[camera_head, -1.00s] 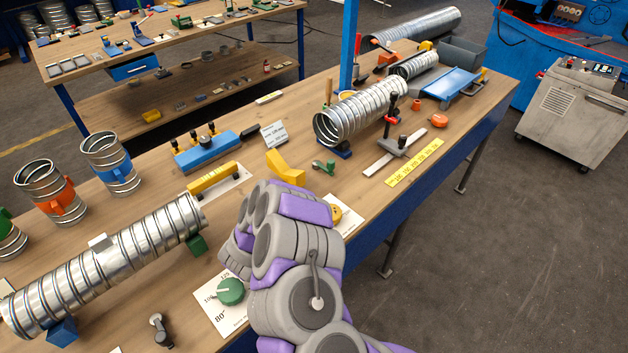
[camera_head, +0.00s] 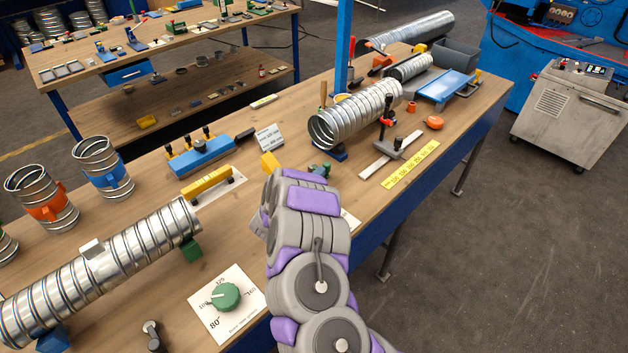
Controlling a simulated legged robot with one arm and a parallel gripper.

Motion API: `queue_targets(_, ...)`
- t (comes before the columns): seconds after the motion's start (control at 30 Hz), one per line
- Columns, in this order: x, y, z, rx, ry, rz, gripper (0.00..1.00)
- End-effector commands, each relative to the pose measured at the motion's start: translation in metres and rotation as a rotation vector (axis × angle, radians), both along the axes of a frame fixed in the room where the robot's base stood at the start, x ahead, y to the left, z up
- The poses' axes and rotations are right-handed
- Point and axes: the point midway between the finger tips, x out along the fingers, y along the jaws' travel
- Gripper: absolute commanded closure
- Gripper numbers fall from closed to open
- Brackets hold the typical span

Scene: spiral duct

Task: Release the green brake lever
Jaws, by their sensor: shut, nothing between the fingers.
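A round green knob (camera_head: 227,296) sits on a white dial card at the front. My purple and grey arm rises through the middle. Only a grey edge of my gripper (camera_head: 258,224) shows at the arm's left side. It is shut and empty, over the bench and apart from the green part; its fingertips are mostly hidden.
A ribbed metal duct (camera_head: 105,268) lies at left on blue and green supports. A yellow-handled tool (camera_head: 208,182) and a blue block (camera_head: 203,157) are behind it.

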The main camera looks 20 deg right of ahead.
Motion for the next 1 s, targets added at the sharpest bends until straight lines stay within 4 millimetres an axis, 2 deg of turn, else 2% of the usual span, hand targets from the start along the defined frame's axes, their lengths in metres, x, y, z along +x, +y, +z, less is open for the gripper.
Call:
queue_targets(0.37,0.0,-0.002,0.0,0.0,0.002,0.007,1.0)
queue_targets(0.67,-0.001,-0.012,0.0,-0.002,0.005,0.104,1.0)
queue_targets(1.0,-0.001,-0.012,-0.001,0.0,0.002,0.139,1.0)
